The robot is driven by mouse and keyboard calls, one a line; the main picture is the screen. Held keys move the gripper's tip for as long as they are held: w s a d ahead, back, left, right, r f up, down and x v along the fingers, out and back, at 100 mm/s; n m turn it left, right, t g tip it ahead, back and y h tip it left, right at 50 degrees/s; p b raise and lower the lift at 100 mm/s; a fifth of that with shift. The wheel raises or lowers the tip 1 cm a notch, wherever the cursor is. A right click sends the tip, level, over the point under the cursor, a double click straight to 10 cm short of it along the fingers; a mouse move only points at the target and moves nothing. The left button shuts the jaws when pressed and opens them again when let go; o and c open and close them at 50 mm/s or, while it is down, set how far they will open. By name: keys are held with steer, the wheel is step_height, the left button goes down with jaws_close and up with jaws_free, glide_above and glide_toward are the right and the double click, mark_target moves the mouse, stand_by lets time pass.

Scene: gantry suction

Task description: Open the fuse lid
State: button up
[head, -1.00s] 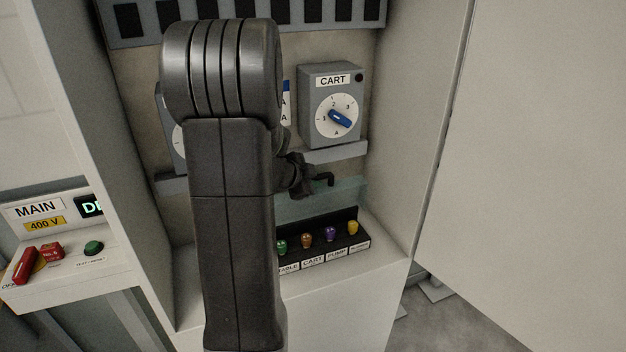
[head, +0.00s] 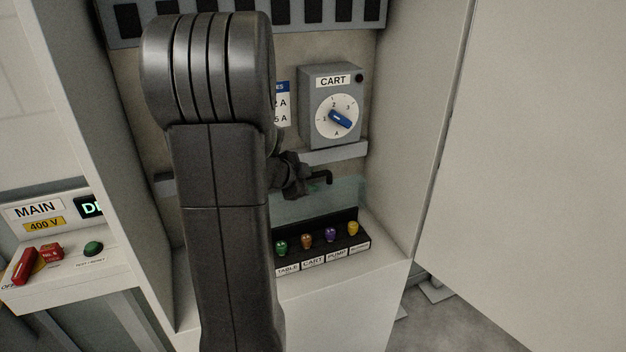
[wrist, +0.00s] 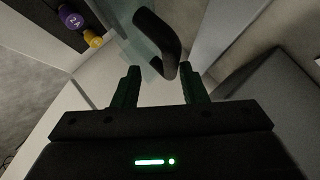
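The fuse lid (head: 345,196) is a clear, faintly greenish panel. It stands raised at the back of the black fuse block (head: 318,256), and the coloured fuses in front are uncovered. Its black bent handle (head: 327,178) sticks out near the top edge. My gripper (head: 305,184) is at the handle's left side in the head view, partly hidden by my arm. In the wrist view, my gripper's fingers (wrist: 160,80) are spread apart, with the handle (wrist: 160,40) ahead of and between their tips. A clear gap shows beside the handle, so it is not clamped.
A grey CART box (head: 332,105) with a blue dial is on the back wall above a grey ledge (head: 335,153). The cabinet's right wall (head: 420,120) stands close by. A MAIN panel (head: 60,235) with red switches is at left. My arm hides the left interior.

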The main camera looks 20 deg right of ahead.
steer(key=v, duration=1.1)
steer(key=shift+s+r, duration=0.2)
steer(key=shift+c, duration=0.5)
